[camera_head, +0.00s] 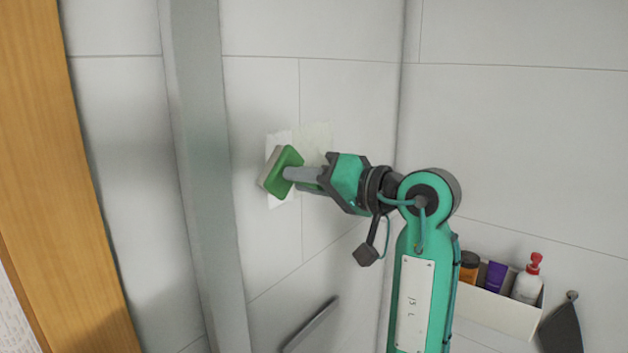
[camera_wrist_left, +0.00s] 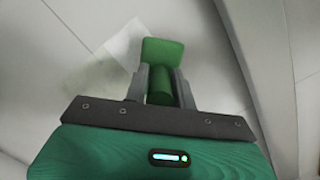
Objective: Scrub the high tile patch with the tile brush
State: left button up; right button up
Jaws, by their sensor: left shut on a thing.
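The tile brush (camera_head: 286,170) has a green head with a pale pad on its left face. My left gripper (camera_head: 300,177) is shut on its green handle, which shows between the fingers in the left wrist view (camera_wrist_left: 160,92). The high tile patch (camera_head: 317,139) is a beige smear on the grey wall tiles, with a whiter area around the brush head. The brush head overlaps the whiter left part of the patch; I cannot tell whether the pad touches the wall. The patch also shows in the wrist view (camera_wrist_left: 95,75). My right gripper is not in view.
A white wall shelf (camera_head: 500,307) with several bottles and tubes hangs at the lower right, beside a dark hanging cloth (camera_head: 566,330). A grey vertical post (camera_head: 203,150) and a wooden edge (camera_head: 50,150) stand at the left. A grey bar (camera_head: 312,325) is below the patch.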

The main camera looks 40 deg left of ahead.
pick_arm(q)
jog(key=shift+r+p, duration=0.5)
jog(key=shift+r, duration=0.45)
jog(key=shift+w+a, duration=0.15)
jog(key=shift+w, duration=0.9)
jog(key=w+a+p, duration=0.1)
jog(key=w, duration=1.4)
jog(key=shift+a, duration=0.35)
jog(key=shift+w, duration=0.1)
jog(key=shift+s+f+v, duration=0.15)
jog(key=shift+v, duration=1.3)
jog(key=shift+s+f+v, duration=0.1)
jog(key=shift+f+v, duration=0.05)
jog(key=shift+v, duration=1.35)
